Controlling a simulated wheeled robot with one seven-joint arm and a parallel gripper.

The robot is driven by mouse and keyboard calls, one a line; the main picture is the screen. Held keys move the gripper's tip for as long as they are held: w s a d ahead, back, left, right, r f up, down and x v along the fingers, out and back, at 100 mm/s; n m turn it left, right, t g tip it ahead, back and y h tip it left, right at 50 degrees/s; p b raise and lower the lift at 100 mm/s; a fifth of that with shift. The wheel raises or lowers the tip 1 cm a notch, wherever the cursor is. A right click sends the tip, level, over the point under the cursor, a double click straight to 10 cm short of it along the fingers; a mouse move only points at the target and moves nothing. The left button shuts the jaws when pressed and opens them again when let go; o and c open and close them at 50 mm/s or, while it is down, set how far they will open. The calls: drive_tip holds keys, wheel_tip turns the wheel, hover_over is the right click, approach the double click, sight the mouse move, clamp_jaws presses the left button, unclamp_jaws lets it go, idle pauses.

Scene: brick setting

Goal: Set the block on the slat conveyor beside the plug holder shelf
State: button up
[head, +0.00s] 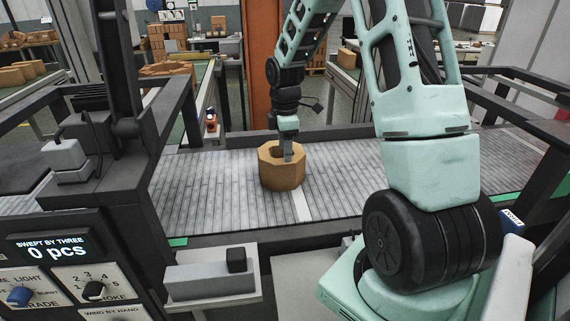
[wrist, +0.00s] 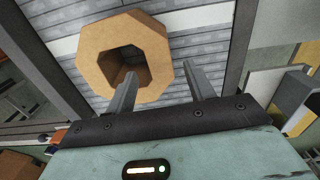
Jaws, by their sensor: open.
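The block (head: 281,176) is a tan octagonal ring with a wide central hole. It sits upright on the grey slat conveyor (head: 210,190), by a pale cross strip. The wrist view also shows the block (wrist: 95,48). My gripper (head: 287,154) is over its right side, open. In the wrist view my gripper (wrist: 160,88) has its left finger over or in the hole and its right finger outside the block's wall. Contact cannot be told. A small pale shelf (head: 212,290) at the conveyor's near side carries a grey holder with a black plug-like piece; it may be the plug holder shelf.
A control panel (head: 60,265) reading 0 pcs stands at the near left. Dark rails (head: 270,234) edge the conveyor. An orange post (head: 262,75) rises behind it. The slats left of the block are bare. Stacked bricks (head: 165,40) stand far behind.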

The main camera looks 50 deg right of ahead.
drive_tip(key=shift+r, duration=1.45)
drive_tip(key=s+a+r+m, duration=0.1)
drive_tip(key=s+a+r, duration=0.1)
drive_tip(key=a, duration=0.9)
drive_tip(key=s+a+r, duration=0.1)
drive_tip(key=s+a, duration=0.1)
drive_tip(key=a, duration=1)
drive_tip(key=s+a+m, duration=0.1)
drive_tip(key=s+a, duration=0.6)
drive_tip(key=s, duration=0.3)
drive_tip(key=s+a+r+m, duration=0.1)
drive_tip(key=s+a, duration=0.5)
drive_tip(key=s, duration=0.4)
drive_tip(key=shift+a+m+y, duration=0.3)
drive_tip(key=shift+a, duration=0.05)
